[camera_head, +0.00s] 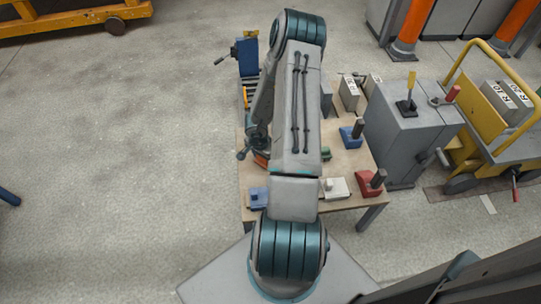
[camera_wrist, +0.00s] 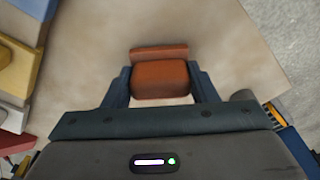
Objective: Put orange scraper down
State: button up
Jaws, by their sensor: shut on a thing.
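The orange scraper (camera_wrist: 160,80) sits between the two dark blue fingers of my gripper (camera_wrist: 160,74) in the wrist view. The fingers press on its sides, and its orange-brown block faces the camera. Below it lies the bare wooden table top (camera_wrist: 222,32). I cannot tell whether the scraper touches the table. In the head view my arm hides most of the gripper, and only a bit of orange (camera_head: 261,160) shows at the arm's left edge, over the left part of the table (camera_head: 352,165).
Blue (camera_head: 258,199), white (camera_head: 336,188) and red (camera_head: 369,184) blocks stand along the table's near edge. Another blue block (camera_head: 351,134) stands farther right. A blue device (camera_head: 247,57) is at the far left corner. A grey cabinet (camera_head: 400,140) stands right of the table.

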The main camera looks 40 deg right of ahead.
jog(key=shift+d+f, duration=0.1)
jog(key=shift+f, duration=0.1)
jog(key=o, duration=0.9)
jog(key=shift+f, duration=0.1)
jog(key=shift+o, duration=0.2)
